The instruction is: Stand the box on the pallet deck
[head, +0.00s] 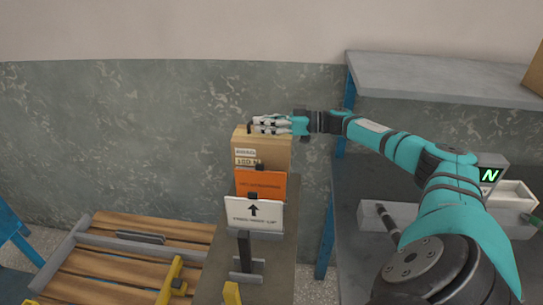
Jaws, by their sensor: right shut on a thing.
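The cardboard box (274,151) is in the middle of the head view, with small white labels on its front. My right gripper (262,125) reaches in from the right and is shut on the top of the box. An orange card and a white card with an up arrow hide the box's lower part, so I cannot tell whether it touches the narrow surface below. My left gripper is not in view.
The orange card (260,184) and white arrow card (254,216) stand on the narrow counter (282,250). A grey shelf unit (430,75) with a scale display (490,176) is at the right. Yellow parts (172,280) stand at the pallet's near right.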

